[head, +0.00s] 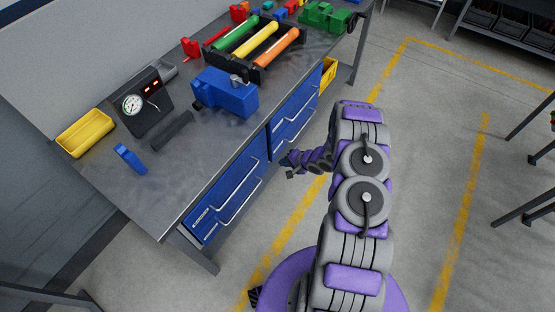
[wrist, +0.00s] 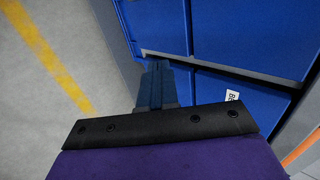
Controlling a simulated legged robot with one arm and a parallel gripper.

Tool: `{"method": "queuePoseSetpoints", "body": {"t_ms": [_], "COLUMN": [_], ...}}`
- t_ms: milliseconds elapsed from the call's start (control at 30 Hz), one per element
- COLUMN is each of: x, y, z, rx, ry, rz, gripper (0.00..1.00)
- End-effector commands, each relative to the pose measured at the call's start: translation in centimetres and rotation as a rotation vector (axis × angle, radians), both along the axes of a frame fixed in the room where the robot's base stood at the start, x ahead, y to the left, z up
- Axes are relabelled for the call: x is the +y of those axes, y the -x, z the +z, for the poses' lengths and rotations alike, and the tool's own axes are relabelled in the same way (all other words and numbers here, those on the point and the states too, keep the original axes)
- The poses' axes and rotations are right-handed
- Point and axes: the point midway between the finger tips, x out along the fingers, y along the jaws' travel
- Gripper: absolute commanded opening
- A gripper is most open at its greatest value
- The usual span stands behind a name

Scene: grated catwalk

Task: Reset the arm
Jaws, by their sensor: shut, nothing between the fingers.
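My arm, purple and grey, rises from the bottom of the head view and bends left toward the workbench. My gripper (head: 287,163) is beside the blue drawers (head: 296,112), in front of the bench. In the wrist view my gripper (wrist: 156,84) has its dark blue fingers together, with nothing held. The fingertips point toward the blue drawer fronts (wrist: 235,35). Whether they touch the drawers I cannot tell.
The metal workbench (head: 195,158) carries a yellow bin (head: 85,133), a gauge box (head: 140,105), a blue vise (head: 225,92) and a rack of coloured tubes (head: 250,40). Yellow lines (head: 460,210) mark the floor. Open floor lies right of my arm; shelving (head: 505,25) stands beyond.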

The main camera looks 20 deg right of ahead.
Motion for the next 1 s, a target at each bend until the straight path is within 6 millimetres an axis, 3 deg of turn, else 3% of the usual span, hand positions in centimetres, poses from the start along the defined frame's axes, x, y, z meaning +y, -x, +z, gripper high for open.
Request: {"method": "queuePoseSetpoints", "body": {"t_ms": [100,300,733,867,1000], "x": [-0.4,-1.7,-2.7,-4.1,-6.1], "y": [1.2,2.5,2.3,1.0,0.1], "z": [1.7,2.9,3.7,6.3,10.1], "rx": [0.001,0.002,0.0,-0.001,0.019], "ry": [0.007,0.002,0.039,0.176,0.357], "rz": [0.001,0.001,0.007,0.021,0.042], "gripper": [0.0,0.0,0.0,0.0,0.0]}}
